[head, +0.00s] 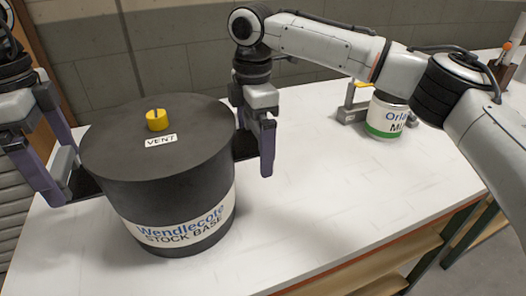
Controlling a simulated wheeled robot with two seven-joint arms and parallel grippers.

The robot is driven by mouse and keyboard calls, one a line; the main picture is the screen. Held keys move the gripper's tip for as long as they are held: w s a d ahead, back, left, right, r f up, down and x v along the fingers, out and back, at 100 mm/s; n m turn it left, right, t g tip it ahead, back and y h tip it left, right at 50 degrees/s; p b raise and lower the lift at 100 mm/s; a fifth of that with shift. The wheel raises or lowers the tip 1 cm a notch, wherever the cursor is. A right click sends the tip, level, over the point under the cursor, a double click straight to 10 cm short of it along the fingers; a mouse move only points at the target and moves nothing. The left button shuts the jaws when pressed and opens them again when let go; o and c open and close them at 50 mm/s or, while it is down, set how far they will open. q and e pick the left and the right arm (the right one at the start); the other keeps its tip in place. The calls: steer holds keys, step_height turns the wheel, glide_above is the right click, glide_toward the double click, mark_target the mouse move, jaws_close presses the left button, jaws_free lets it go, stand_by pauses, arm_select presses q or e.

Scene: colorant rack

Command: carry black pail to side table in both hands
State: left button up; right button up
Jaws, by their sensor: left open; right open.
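The black pail (165,185) stands upright on the white table at the left of the head view. Its lid has a yellow knob and a "VENT" label, and its front reads "Wendlecote STOCK BASE". My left gripper (65,180) is at the pail's left side, open, with a dark part near the pail wall. My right gripper (253,145) is at the pail's right side, open, its purple finger in front and the other finger partly hidden. I cannot tell whether either gripper touches the pail. No side table can be made out for certain.
The white table top (330,205) is clear to the right of the pail. A white and green can (386,117) stands farther right beside a grey metal fixture (352,106), behind my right arm. A block wall (180,50) runs along the back.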

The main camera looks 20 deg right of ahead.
arm_select(q)
step_height(320, 180, up, 10)
steer(key=shift+f, duration=0.15)
arm_select(e)
steer(key=shift+r, duration=0.1)
step_height(320, 180, up, 12)
steer(key=shift+f, duration=0.1)
arm_select(q)
steer(key=shift+s, duration=0.1)
arm_select(e)
steer(key=shift+s, duration=0.1)
stand_by(0.4)
